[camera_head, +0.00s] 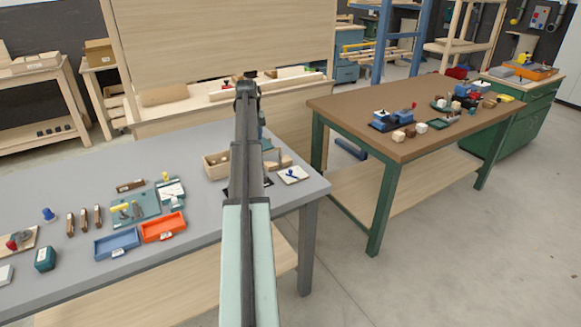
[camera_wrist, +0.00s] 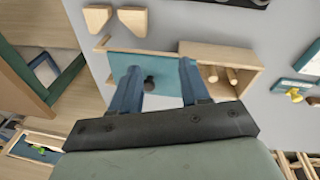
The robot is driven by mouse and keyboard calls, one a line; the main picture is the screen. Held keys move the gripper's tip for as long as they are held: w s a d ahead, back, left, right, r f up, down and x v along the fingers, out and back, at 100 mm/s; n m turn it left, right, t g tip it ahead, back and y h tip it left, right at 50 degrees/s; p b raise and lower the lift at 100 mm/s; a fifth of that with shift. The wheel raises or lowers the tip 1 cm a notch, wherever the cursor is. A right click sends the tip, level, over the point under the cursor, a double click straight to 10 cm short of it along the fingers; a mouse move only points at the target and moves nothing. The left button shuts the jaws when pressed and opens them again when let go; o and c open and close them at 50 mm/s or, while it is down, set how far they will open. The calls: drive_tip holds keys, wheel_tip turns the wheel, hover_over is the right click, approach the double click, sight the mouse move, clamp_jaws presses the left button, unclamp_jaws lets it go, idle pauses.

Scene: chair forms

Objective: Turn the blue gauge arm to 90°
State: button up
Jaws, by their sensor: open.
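The blue gauge arm (camera_head: 291,174) is a small blue piece on a white plate (camera_head: 300,179) near the right end of the grey table in the head view. Its exact angle and any scale marks are too small to read. I cannot surely identify it in the wrist view. My gripper (camera_wrist: 160,68) is open in the wrist view, with two dark blue fingers apart above a teal panel (camera_wrist: 122,65). A dark round knob (camera_wrist: 150,82) shows between the fingers. In the head view my own arm hides the gripper's fingers.
A wooden tray (camera_head: 215,169) stands left of my arm on the grey table (camera_head: 190,225). Blue (camera_head: 117,245) and orange (camera_head: 163,228) bins lie further left, among several small parts. A brown table (camera_head: 350,105) with more items stands to the right. The grey table's front right is clear.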

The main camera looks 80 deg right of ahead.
wheel_tip(320, 180, up, 2)
drive_tip(key=y, duration=0.2)
hover_over(291, 170)
wheel_tip(291, 170, down, 13)
drive_tip(key=shift+w+f, duration=0.1)
drive_tip(key=shift+f, duration=0.05)
clamp_jaws()
idle(0.5)
